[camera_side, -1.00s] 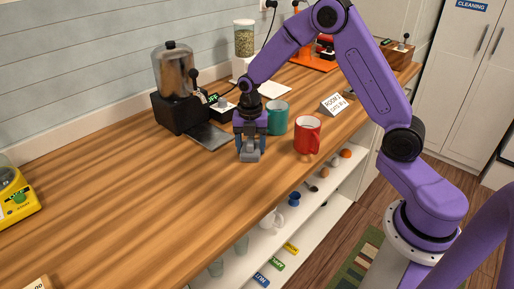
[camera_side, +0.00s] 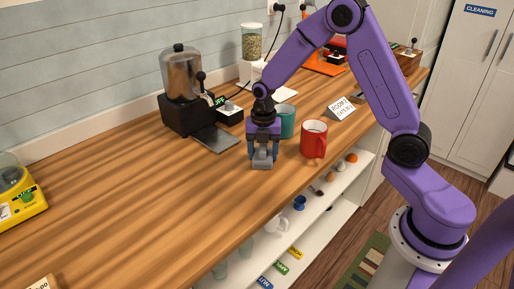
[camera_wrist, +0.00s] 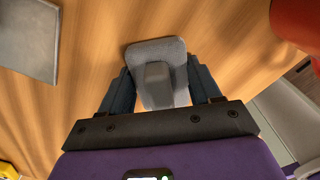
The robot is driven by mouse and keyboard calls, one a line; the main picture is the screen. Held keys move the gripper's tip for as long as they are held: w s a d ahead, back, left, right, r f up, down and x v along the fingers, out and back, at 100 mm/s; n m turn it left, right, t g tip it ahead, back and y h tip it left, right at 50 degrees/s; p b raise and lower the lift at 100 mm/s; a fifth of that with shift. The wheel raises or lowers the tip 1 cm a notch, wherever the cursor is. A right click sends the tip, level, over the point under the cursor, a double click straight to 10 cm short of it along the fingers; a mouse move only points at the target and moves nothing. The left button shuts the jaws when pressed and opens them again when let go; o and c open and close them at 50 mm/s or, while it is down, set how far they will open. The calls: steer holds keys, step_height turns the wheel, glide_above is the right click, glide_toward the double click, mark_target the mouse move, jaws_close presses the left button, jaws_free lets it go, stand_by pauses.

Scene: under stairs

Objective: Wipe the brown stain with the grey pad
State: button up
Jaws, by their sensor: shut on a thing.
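My gripper (camera_side: 263,150) is shut on the grey pad (camera_side: 262,163), holding it by its raised block handle. In the wrist view the pad (camera_wrist: 147,50) lies flat between the two fingers (camera_wrist: 158,88), with the handle gripped between them. The pad is down at the wooden counter, near its front edge; whether it presses on the surface I cannot tell. I see no brown stain in either view; it may be hidden under the pad or lost in the wood grain.
A red mug (camera_side: 313,140) stands close to the right of my gripper. A teal mug (camera_side: 287,122) is partly hidden behind it. A dispenser (camera_side: 183,85) with a grey tray (camera_side: 216,138) stands behind left. A yellow scale (camera_side: 22,198) is far left. Counter between is clear.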

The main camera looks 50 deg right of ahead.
mark_target(271, 157)
steer(key=shift+s+r, duration=0.1)
steer(key=shift+s, duration=1.4)
step_height(271, 157, up, 8)
steer(key=shift+w+f, duration=0.1)
steer(key=shift+f, duration=0.15)
steer(key=shift+r, duration=0.25)
